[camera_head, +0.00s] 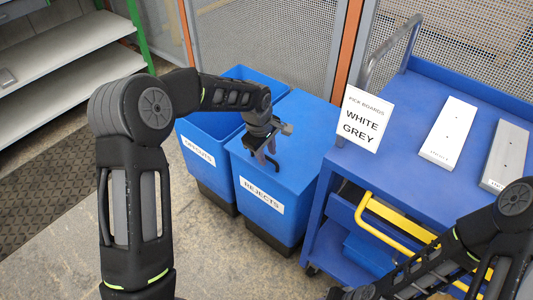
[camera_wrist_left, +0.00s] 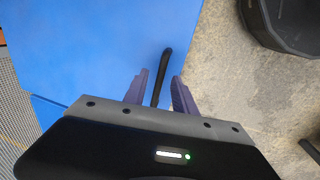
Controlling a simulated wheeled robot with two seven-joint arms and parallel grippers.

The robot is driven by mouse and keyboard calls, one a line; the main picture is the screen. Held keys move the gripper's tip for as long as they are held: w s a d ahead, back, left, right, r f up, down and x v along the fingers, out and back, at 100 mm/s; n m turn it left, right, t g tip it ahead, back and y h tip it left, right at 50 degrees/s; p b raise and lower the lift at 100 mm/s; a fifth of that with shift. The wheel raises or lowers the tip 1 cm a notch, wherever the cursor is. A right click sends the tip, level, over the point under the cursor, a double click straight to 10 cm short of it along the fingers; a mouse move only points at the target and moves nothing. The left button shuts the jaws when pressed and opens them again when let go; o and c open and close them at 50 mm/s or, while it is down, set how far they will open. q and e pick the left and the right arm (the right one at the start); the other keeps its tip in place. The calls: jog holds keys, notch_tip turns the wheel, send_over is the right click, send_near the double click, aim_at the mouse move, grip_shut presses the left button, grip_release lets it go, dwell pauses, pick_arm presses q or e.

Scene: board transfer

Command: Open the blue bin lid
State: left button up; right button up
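A blue bin labelled REJECTS (camera_head: 255,206) stands on the floor with its flat blue lid (camera_head: 295,126) closed. A black bar handle (camera_wrist_left: 163,72) is at the lid's front edge; it also shows in the head view (camera_head: 263,162). My left gripper (camera_wrist_left: 158,88) is open, with one purple finger on each side of the handle and a visible gap to each. In the head view my left gripper (camera_head: 264,153) is low over the lid's front part. My right arm enters at lower right, but its gripper fingers do not show.
A second blue bin (camera_head: 195,136), open at the top, stands beside it on the left. On the right is a blue cart (camera_head: 407,108) with a white board (camera_head: 448,132), a grey board (camera_head: 506,156) and a sign (camera_head: 361,119). Grey shelves (camera_head: 55,65) stand at upper left.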

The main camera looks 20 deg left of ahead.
pick_arm(q)
jog(key=shift+c, duration=0.5)
grip_shut()
dwell(0.9)
